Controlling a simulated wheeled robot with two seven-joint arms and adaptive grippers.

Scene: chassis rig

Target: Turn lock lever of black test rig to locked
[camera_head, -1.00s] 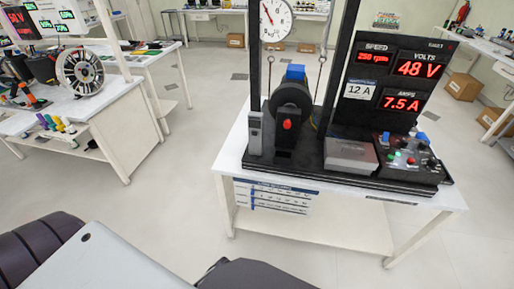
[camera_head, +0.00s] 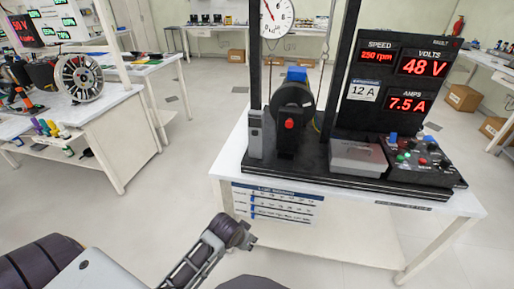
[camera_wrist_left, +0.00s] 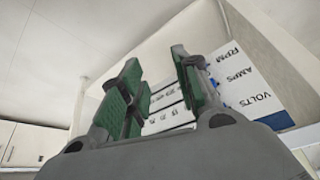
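The black test rig (camera_head: 330,178) stands on a white table in the head view. Its dark motor (camera_head: 293,100) has a blue block (camera_head: 296,74) on top and a red knob (camera_head: 289,124) in front. A control box (camera_head: 418,160) at the right bears small coloured knobs and blue parts. I cannot tell which part is the lock lever or how it is set. My left gripper (camera_head: 234,231) is low in front of the table, apart from the rig. Its green-padded fingers stand apart and empty in the left wrist view (camera_wrist_left: 160,95). My right gripper is out of view.
A printed chart (camera_head: 275,203) hangs at the table's front; it shows behind the fingers in the wrist view. A round dial (camera_head: 277,15) and red-digit displays (camera_head: 420,65) rise above the rig. Another bench (camera_head: 118,120) stands left, with free floor between.

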